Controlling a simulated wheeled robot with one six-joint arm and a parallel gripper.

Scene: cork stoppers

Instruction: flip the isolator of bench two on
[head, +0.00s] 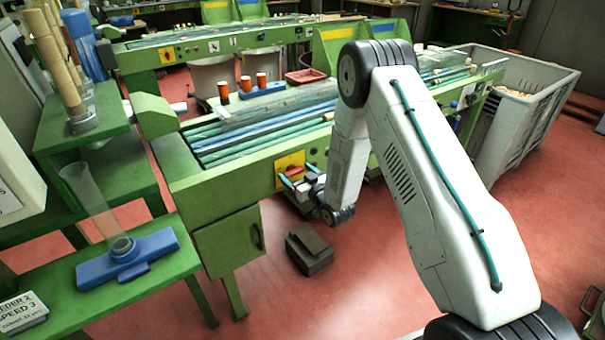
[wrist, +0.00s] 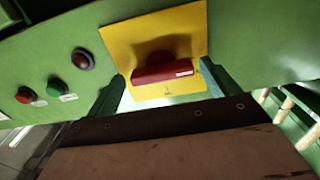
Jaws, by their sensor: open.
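The isolator is a red rotary handle (wrist: 165,72) on a yellow plate (wrist: 187,22), on the green front of a bench (head: 235,176). In the wrist view the handle lies roughly crosswise, with a small white label near its right end. The yellow plate also shows in the head view (head: 283,161). My gripper (head: 299,174) is open in front of the plate. Its teal fingers stand on either side of the handle, one near each end. I cannot tell whether they touch it. No bench number is readable.
Red and green push buttons (wrist: 54,87) sit left of the plate in the wrist view. A dark block (head: 310,250) lies on the red floor below my gripper. A green side table with a blue fixture (head: 127,262) stands at the left. Open floor lies in front.

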